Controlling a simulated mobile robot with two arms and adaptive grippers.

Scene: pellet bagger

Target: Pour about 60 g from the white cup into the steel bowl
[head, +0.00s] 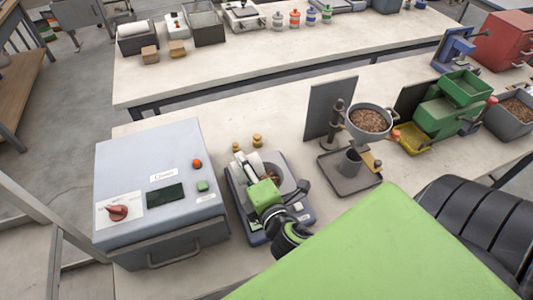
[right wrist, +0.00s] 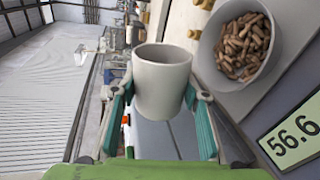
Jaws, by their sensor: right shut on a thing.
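My right gripper (head: 248,172) is shut on the white cup (head: 254,160), above the bench scale (head: 236,198). In the right wrist view, the white cup (right wrist: 162,90) sits between the two fingers, and no pellets show in its mouth. The steel bowl (right wrist: 270,75) is beside the cup, apart from it in the picture, and holds brown pellets. In the head view my gripper partly hides the steel bowl (head: 287,178). The scale display (right wrist: 293,132) reads 56.6. My left gripper is not in view.
A grey control box (head: 150,160) with a red knob stands left of the scale. Two small brass weights (head: 257,140) lie behind it. To the right are a pellet-filled pan (head: 370,121) on a stand, a tray (head: 350,184) and a green hopper (head: 437,117).

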